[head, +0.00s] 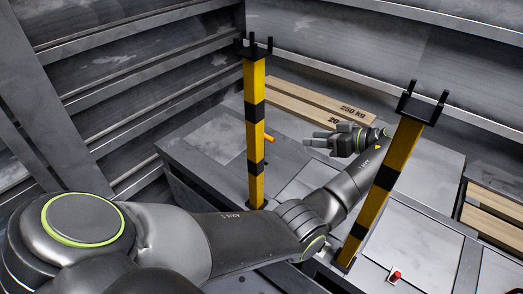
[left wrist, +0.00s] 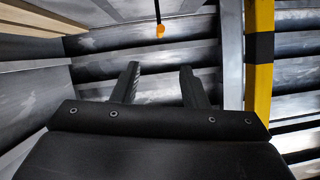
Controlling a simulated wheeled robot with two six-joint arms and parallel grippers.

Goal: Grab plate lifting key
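What looks like the plate lifting key shows as a small orange handle (head: 270,138) just right of the black-and-yellow post in the head view. The post hides part of it. In the left wrist view an orange end (left wrist: 160,31) with a thin dark shaft shows beyond my fingertips, roughly in line with the gap between them. My left gripper (head: 308,141) is above the grey deck, with its fingers pointing left towards the orange handle. The gripper also shows in the left wrist view (left wrist: 159,80); its fingers are apart with nothing between them. My right gripper is not in view.
A black-and-yellow post (head: 255,125) stands close to the orange handle, and another post (head: 382,190) stands beside my left forearm. Wooden boards (head: 310,100) lie at the back wall. A small red knob (head: 396,275) sits on the grey deck (head: 425,235) at the lower right.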

